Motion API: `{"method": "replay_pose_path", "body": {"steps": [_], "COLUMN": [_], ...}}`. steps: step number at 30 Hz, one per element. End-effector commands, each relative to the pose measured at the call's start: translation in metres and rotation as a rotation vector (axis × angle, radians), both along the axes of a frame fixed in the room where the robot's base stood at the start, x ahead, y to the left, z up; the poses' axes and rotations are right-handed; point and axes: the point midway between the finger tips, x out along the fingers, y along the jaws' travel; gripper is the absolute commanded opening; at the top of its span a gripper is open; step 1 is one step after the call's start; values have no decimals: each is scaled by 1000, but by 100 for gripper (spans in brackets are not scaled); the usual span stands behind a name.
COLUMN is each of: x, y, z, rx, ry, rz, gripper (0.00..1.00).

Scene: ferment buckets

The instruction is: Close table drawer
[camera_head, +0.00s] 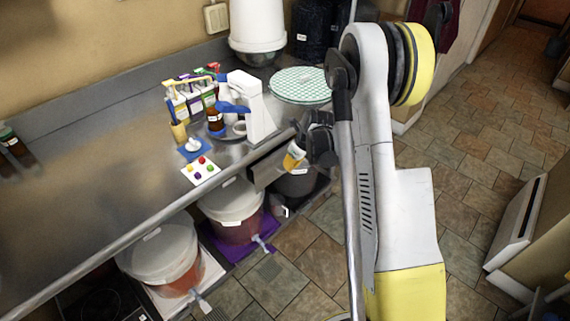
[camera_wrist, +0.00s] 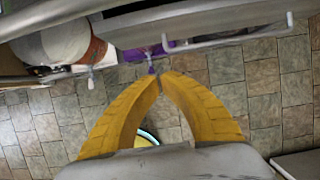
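The table drawer (camera_head: 268,166) is a grey metal box under the front edge of the steel table (camera_head: 95,215). It appears to stick out past the table edge, though how far is hard to tell. In the wrist view the drawer front (camera_wrist: 190,22) crosses the top, with a pale bar handle (camera_wrist: 235,38) on it. My gripper (camera_head: 292,160) is just in front of the drawer's right end. Its two yellow fingers (camera_wrist: 161,76) come together at the tips with nothing between them. The tips are below the handle in the wrist picture; contact cannot be told.
Two white-lidded buckets (camera_head: 235,205) (camera_head: 160,258) with taps stand under the table. A dark bucket (camera_head: 297,182) stands behind my gripper. A white stand (camera_head: 250,105), bottles and a green checked round mat (camera_head: 301,85) sit on top. Tiled floor (camera_head: 300,270) in front is clear.

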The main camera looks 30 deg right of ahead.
Motion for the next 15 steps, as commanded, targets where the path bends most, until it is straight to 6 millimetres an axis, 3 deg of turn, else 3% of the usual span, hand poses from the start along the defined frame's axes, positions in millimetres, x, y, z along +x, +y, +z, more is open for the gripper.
{"method": "replay_pose_path", "body": {"steps": [10,12,15], "x": [27,32,48], "y": [10,12,17], "z": [-73,-83,-79], "rx": [0,0,0], "ry": [0,0,0], "rz": [2,2,3], "gripper": [0,0,0]}}
